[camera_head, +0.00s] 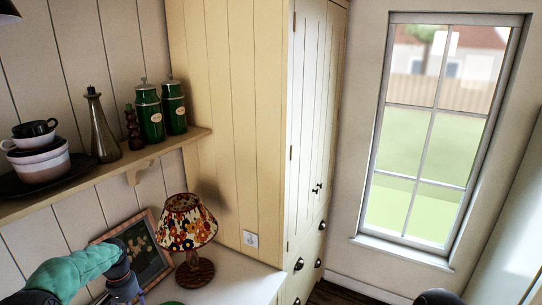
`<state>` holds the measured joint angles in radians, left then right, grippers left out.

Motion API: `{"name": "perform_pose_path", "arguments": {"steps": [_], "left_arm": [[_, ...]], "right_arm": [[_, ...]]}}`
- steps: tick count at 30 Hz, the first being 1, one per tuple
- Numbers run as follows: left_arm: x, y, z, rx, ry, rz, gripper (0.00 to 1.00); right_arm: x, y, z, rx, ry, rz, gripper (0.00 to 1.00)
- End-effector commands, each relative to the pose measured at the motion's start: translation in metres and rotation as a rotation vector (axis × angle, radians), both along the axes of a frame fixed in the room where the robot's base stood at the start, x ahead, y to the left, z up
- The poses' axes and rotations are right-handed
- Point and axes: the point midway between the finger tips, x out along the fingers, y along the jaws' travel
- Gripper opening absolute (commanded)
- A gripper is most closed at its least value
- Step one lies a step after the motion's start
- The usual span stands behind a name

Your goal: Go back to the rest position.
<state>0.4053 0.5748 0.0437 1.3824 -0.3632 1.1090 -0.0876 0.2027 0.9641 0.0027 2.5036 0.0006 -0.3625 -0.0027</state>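My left arm (72,272) comes in at the bottom left, with a green link and a dark joint near the picture frame and the lamp. Its gripper does not show; the arm runs out at the bottom edge. A small dark rounded shape (437,297) shows at the bottom right edge; I cannot tell if it is part of my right arm. My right gripper is not in view.
A lamp with a flowered shade (187,222) and a leaning framed picture (142,248) stand on the white counter (232,282). Above is a wooden shelf (105,172) with bowls, a bottle and green canisters (150,115). A tall cabinet (310,130) and a window (430,130) stand behind.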

Motion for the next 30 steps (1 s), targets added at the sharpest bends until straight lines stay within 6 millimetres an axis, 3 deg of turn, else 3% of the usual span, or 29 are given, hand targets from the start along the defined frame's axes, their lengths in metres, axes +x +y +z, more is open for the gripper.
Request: {"name": "perform_pose_path", "arguments": {"steps": [11, 19, 23, 27, 30], "left_arm": [[-0.004, -0.048, -0.06, -0.066, -0.017, -0.027, 0.69], [-0.021, -0.11, -0.125, -0.145, -0.039, -0.036, 0.69], [-0.049, -0.163, -0.172, -0.208, -0.047, -0.025, 0.69], [-0.097, -0.225, -0.218, -0.274, -0.056, 0.011, 0.69], [-0.138, -0.263, -0.24, -0.304, -0.056, 0.046, 0.69]], "right_arm": [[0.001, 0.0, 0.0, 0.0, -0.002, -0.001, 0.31], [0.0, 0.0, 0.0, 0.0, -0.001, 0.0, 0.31], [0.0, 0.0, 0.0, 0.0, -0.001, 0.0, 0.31], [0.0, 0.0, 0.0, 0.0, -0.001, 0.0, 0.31], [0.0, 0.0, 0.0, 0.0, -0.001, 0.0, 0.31]]}}
